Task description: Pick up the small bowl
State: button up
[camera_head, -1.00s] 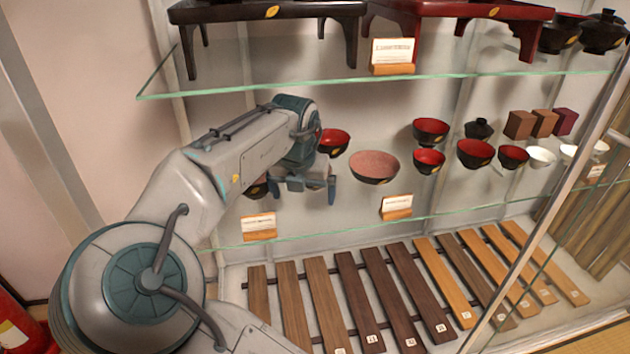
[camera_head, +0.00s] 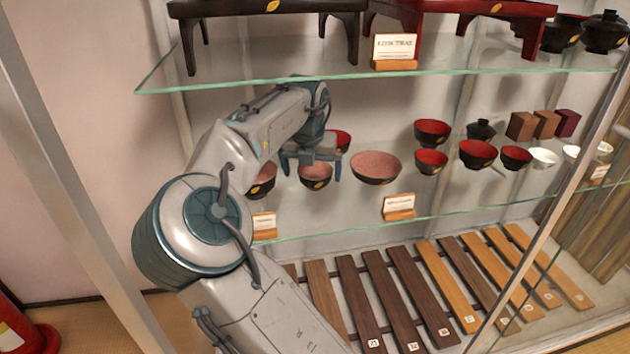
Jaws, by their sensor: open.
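A small dark bowl with a pinkish inside (camera_head: 316,182) stands on the middle glass shelf. My gripper (camera_head: 311,169) is open and empty, with its fingers apart to the left and right of this bowl in the picture. The gripper's palm hides part of the view behind it. I cannot tell whether the fingers touch the bowl or stay short of it or above it. A similar bowl (camera_head: 261,184) is just to the left, partly behind my arm. A larger pink-lined bowl (camera_head: 375,178) stands to the right.
A red-lined bowl (camera_head: 342,140) sits behind my gripper. Several more bowls stand farther right, such as a red-lined one (camera_head: 432,132). Label stands (camera_head: 398,207) line the front of the shelf. The upper glass shelf (camera_head: 230,84) holds footed trays above my arm.

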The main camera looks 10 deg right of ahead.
aim_at(315, 170)
jog(key=w, duration=0.1)
jog(key=w+d, duration=0.1)
jog(key=w, duration=0.1)
jog(key=shift+d+f+b, duration=0.1)
jog(key=shift+d+b, duration=0.1)
jog(key=shift+b, duration=0.15)
jog(key=shift+b+x, duration=0.55)
jog(key=shift+x, duration=0.9)
jog(key=shift+c, duration=0.3)
jog(key=c, duration=1)
